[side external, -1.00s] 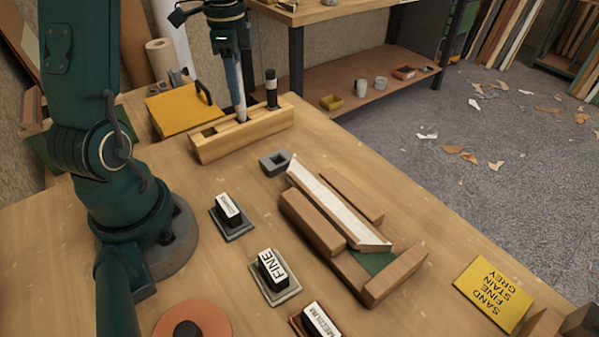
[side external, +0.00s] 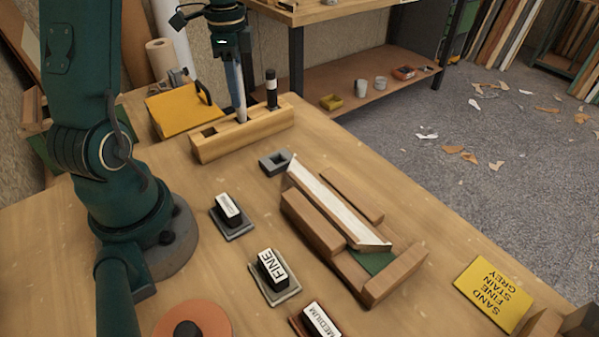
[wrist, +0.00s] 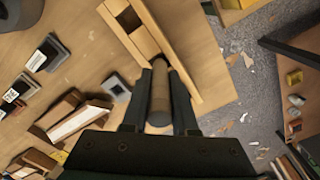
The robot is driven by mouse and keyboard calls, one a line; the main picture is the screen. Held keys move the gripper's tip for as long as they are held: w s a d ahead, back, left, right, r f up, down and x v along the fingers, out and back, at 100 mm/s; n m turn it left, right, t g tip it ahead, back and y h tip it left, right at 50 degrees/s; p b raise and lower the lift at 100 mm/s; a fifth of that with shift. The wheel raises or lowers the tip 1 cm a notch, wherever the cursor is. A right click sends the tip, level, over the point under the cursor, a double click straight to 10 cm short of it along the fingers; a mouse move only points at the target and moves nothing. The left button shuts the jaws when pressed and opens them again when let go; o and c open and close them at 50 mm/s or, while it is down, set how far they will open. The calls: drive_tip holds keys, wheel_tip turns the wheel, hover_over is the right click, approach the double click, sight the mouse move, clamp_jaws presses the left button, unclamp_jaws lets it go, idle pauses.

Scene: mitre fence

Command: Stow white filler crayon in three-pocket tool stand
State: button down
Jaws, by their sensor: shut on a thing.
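The filler crayon (side external: 236,88) is a slim pale-grey rod, nearly upright. My gripper (side external: 229,58) is shut on its upper part. Its lower end meets the middle pocket of the wooden tool stand (side external: 222,147) and seems to be inside it; the exact depth is hidden. The stand's left pocket is empty, and a black marker-like tool (side external: 271,90) stands in the right one. In the wrist view the crayon (wrist: 160,95) lies between the two fingers of my gripper (wrist: 160,88), over the stand (wrist: 182,62).
A yellow box (side external: 178,108) sits behind the stand. A grey square block (side external: 276,161), the mitre fence with a white strip (side external: 340,205), labelled sanding blocks (side external: 272,270) and a yellow card (side external: 493,295) lie on the bench.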

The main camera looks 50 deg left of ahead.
sight(240, 111)
drive_tip(key=shift+f, duration=1.8)
idle(1.9)
drive_tip(key=c, duration=0.6)
unclamp_jaws()
